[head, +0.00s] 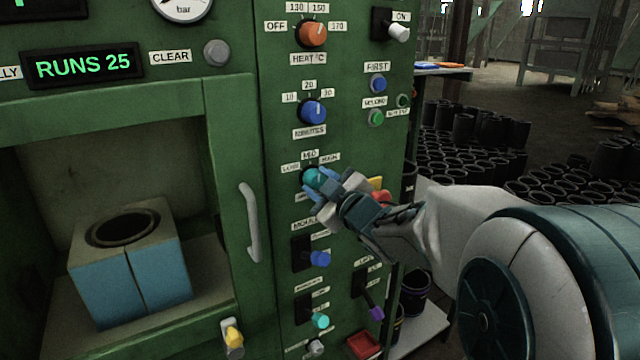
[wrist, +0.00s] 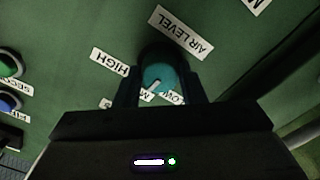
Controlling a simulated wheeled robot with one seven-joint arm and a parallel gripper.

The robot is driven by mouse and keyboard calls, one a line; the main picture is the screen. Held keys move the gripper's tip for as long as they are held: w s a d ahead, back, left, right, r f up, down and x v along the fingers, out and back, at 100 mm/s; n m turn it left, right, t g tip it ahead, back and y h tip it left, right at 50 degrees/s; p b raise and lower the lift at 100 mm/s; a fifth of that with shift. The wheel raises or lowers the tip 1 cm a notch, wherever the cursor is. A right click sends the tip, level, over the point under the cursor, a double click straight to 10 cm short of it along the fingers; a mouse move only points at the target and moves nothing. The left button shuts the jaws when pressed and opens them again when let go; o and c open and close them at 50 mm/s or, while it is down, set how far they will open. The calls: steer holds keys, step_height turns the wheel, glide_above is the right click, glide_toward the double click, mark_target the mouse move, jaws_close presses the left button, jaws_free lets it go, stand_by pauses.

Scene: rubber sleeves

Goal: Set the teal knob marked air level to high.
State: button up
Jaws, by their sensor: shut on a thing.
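The teal air level knob (head: 312,176) is on the green panel, below the blue minutes knob. LOW, MID and HIGH labels sit around it. My gripper (head: 321,183) reaches it from the right, with its fingers shut on the knob's sides. In the wrist view, the fingers of my gripper (wrist: 162,84) flank the teal knob (wrist: 160,74). Its white pointer mark faces down-left, near the partly hidden MID label. The HIGH label (wrist: 110,60) is to the left and the AIR LEVEL label (wrist: 181,32) above. My gripper hides part of the lower labels.
The blue minutes knob (head: 312,111) and orange heat knob (head: 313,33) are above. A blue-handled lever (head: 319,258) and a teal-handled lever (head: 320,321) are below. The grey door handle (head: 250,222) sticks out to the left. Black sleeves (head: 480,165) fill the floor at right.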

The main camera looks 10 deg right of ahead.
steer(key=m, duration=0.4)
steer(key=shift+p, duration=0.35)
steer(key=shift+m+p, duration=0.45)
steer(key=shift+m, duration=1.45)
steer(key=shift+f, duration=0.1)
steer(key=o, duration=1)
steer(key=v, duration=1.4)
steer(key=shift+w, duration=0.1)
